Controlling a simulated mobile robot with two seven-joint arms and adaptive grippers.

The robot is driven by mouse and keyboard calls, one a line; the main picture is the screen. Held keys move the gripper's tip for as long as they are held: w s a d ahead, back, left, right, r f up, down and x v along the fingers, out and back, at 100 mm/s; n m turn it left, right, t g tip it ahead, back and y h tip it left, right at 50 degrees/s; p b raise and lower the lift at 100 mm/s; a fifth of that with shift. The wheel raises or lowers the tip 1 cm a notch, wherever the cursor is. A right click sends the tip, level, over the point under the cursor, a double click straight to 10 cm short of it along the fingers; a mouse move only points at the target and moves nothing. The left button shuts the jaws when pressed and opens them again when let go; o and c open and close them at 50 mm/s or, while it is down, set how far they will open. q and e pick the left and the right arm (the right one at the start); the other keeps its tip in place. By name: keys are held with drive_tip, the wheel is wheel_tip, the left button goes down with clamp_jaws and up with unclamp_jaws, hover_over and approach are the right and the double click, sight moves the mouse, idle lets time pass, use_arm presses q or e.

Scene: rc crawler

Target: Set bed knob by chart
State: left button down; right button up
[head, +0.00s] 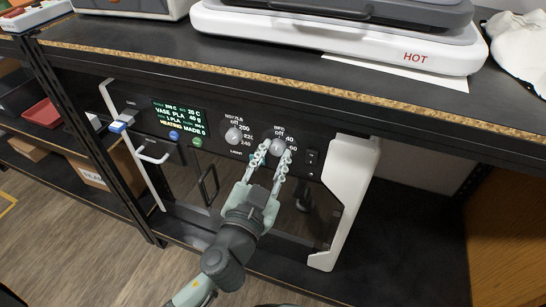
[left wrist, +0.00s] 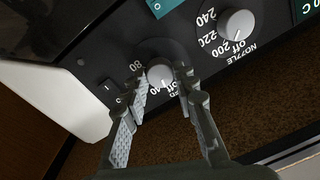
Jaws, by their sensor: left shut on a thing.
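The bed knob (head: 278,146) is a pale round knob on the printer's black front panel, right of the nozzle knob (head: 234,135). My left gripper (head: 279,153) has its fingers on both sides of the bed knob and is shut on it. The left wrist view shows the bed knob (left wrist: 160,75) between the fingertips (left wrist: 161,83). Marks 40 and 80 show around it; its pointer's setting is not clear. In that view the nozzle knob (left wrist: 237,24) has its pointer toward Off. The display (head: 180,118) reads VASE PLA and HEATING. No chart is readable. My right gripper is out of view.
A shelf edge (head: 300,92) runs above the panel, bearing a white machine (head: 340,42) marked HOT. Blue (head: 173,135) and green (head: 197,142) buttons and rocker switches (head: 311,162) sit near the knobs. A white side frame (head: 347,195) stands right of the gripper.

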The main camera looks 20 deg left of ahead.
use_arm(q)
drive_tip(key=m, duration=0.2)
drive_tip(key=shift+m, duration=0.4)
drive_tip(key=m, duration=0.2)
drive_tip(key=shift+m+b, duration=0.35)
drive_tip(key=shift+m, duration=0.05)
drive_tip(key=m, duration=0.3)
drive_tip(key=shift+m, duration=0.4)
drive_tip(key=shift+m+h, duration=0.4)
drive_tip(key=shift+m, duration=0.6)
drive_tip(key=shift+m+p, duration=0.3)
drive_tip(key=shift+m, duration=2.1)
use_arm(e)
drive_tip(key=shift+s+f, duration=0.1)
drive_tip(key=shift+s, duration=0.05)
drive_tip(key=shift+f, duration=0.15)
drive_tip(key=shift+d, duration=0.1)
